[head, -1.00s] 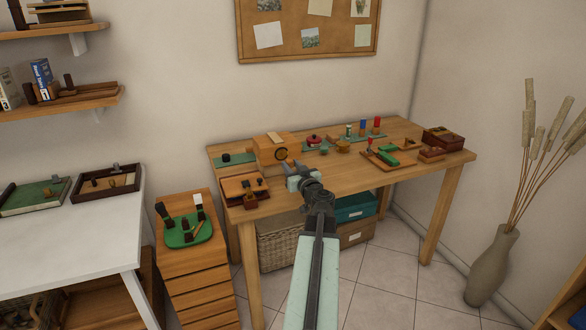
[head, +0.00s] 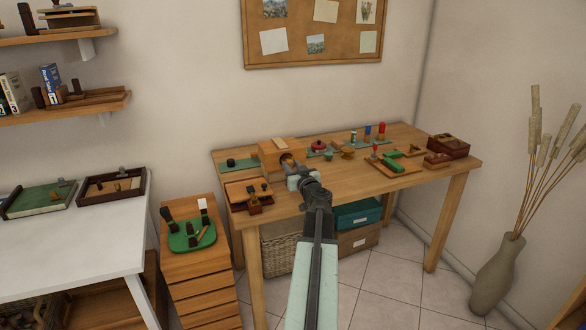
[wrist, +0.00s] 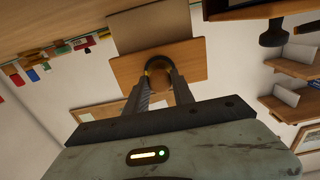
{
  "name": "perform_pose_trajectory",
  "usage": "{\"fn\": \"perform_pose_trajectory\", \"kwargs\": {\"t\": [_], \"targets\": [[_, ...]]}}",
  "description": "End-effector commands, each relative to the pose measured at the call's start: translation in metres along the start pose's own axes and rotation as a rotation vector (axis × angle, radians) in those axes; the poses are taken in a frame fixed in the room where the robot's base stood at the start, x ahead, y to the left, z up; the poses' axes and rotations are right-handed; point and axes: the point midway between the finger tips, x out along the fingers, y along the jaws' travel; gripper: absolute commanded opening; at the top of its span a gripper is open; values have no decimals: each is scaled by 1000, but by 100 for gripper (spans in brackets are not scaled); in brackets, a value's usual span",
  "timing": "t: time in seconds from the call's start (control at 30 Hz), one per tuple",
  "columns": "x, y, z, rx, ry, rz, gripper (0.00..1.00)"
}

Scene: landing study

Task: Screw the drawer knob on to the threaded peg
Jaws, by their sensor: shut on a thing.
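A dark, round piece that looks like the drawer knob (wrist: 157,61) sits between my fingertips in the wrist view, against the face of a wooden block. My gripper (wrist: 158,76) is shut on it. In the head view my gripper (head: 290,167) is at the front face of the wooden block (head: 271,151), on the left part of the wooden table. The block's face also shows behind the knob in the wrist view (wrist: 192,62). The threaded peg is hidden, and I cannot tell how far the knob is on it.
A wooden box (head: 238,191) stands left of my gripper at the table's front edge. A green mat (head: 230,169) lies behind it. Several small items and a tray with a green piece (head: 392,160) fill the table's right side. The front middle of the tabletop (head: 352,185) is clear.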

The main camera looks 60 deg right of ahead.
Motion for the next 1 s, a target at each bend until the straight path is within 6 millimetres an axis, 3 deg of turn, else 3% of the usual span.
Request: {"fn": "perform_pose_trajectory", "kwargs": {"t": [0.57, 1.0], "targets": [[14, 1, 0, 0, 0, 1, 0], [15, 2, 0, 0, 0, 2, 0]]}}
